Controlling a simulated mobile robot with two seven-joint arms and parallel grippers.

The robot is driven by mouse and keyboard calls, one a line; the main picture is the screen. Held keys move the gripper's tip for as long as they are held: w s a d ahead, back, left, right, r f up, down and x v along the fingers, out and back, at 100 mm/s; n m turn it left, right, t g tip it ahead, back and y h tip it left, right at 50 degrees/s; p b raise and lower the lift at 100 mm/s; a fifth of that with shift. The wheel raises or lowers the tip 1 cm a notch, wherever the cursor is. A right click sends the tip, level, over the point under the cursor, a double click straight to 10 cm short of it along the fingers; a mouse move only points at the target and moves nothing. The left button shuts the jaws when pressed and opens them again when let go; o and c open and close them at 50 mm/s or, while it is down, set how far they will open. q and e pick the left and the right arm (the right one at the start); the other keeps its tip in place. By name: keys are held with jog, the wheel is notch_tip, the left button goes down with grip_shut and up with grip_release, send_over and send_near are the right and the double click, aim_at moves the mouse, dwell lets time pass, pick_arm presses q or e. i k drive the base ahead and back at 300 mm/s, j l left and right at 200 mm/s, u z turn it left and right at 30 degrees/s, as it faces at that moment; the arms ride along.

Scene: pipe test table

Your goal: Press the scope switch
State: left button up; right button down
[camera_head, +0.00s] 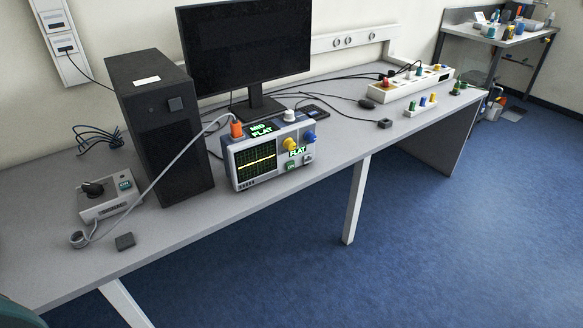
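The oscilloscope (228,156) stands on the grey table in front of the monitor. Its dark screen (256,162) shows a flat yellow trace. Green text on its top appears to read "MID FLAT", and a front label reads "FLAT". An orange plug (236,129) with a grey cable sits at its top left. A white knob (289,115), a yellow knob (290,144) and a blue knob (309,137) show on it. A small green-lit part (290,166) and a grey button-like part (308,159) are low on its front; I cannot tell which is the switch. Neither gripper is in view.
A black computer tower (165,130) stands left of the scope, near a grey box (108,205) with a black knob and green label. The grey cable crosses before the tower. A white strip (410,86) with coloured parts lies at right. The table front right of the scope is clear.

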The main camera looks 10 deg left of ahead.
aim_at(290, 165)
jog(key=i+l, duration=0.5)
jog(key=i, duration=0.25)
jog(key=i+l, duration=0.2)
jog(key=i, duration=0.25)
